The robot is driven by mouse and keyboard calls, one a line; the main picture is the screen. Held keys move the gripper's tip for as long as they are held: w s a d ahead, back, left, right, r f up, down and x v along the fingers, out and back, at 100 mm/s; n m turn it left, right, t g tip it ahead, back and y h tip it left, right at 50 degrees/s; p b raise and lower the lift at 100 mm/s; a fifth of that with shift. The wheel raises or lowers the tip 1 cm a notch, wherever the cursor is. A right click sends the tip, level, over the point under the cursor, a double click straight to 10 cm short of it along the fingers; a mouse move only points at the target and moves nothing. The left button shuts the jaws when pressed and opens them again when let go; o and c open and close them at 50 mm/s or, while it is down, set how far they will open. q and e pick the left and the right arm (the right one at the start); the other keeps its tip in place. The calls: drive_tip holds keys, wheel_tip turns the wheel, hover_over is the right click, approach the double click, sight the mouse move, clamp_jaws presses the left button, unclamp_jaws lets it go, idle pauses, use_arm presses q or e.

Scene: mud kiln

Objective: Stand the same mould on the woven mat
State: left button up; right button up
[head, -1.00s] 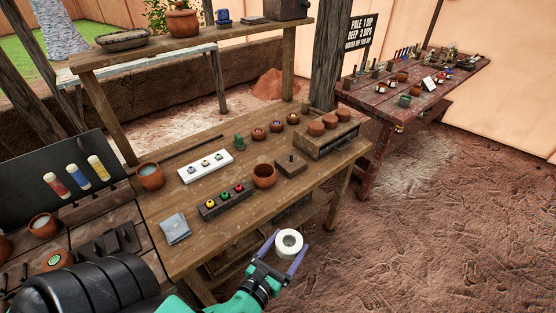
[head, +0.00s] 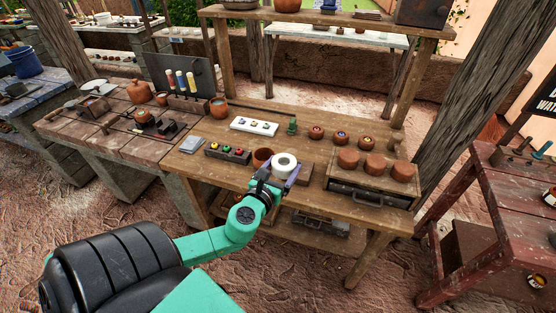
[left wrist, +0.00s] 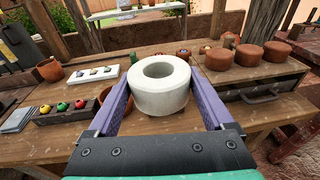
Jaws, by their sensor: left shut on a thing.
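A white, thick-walled round mould with a hole in its top (head: 285,168) is in my left gripper (head: 280,175). The left wrist view shows the mould (left wrist: 160,97) upright between the two purple fingers, which are shut on its sides. In the head view it appears over the front part of the wooden workbench (head: 225,180), partly covering a dark wooden block (head: 305,172) and beside a terracotta bowl (head: 262,156). Whether it is clear of the bench top is hard to tell, but it looks raised. I cannot make out a woven mat. My right gripper is not in view.
A rack of coloured knobs (head: 228,153), a white tray (head: 254,126) and a grey cloth (head: 193,145) lie left of the mould. A drawer box with terracotta pots on it (head: 368,190) stands at the right. A raised shelf (head: 330,19) spans the back. A red table (head: 505,190) is far right.

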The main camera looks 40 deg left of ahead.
use_arm(q)
drive_tip(key=w+a+r+n+y, duration=0.1)
drive_tip(key=w+a+r, duration=0.2)
drive_tip(key=a, duration=0.2)
drive_tip(key=w+a+r+y, duration=0.1)
drive_tip(key=w+a+r, duration=0.1)
drive_tip(key=a+r, duration=0.15)
drive_tip(key=shift+g+h, duration=0.3)
drive_tip(key=shift+h, duration=0.1)
wheel_tip(320, 180, down, 20)
drive_tip(key=b, duration=0.9)
drive_tip(key=shift+r, duration=0.1)
drive_tip(key=shift+w+r, duration=0.1)
drive_tip(key=shift+f, duration=0.35)
drive_tip(key=o, duration=1.4)
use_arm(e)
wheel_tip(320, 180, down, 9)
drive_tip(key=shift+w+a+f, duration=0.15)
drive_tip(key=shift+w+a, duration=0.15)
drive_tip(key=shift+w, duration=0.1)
use_arm(q)
drive_tip(key=shift+r, duration=0.1)
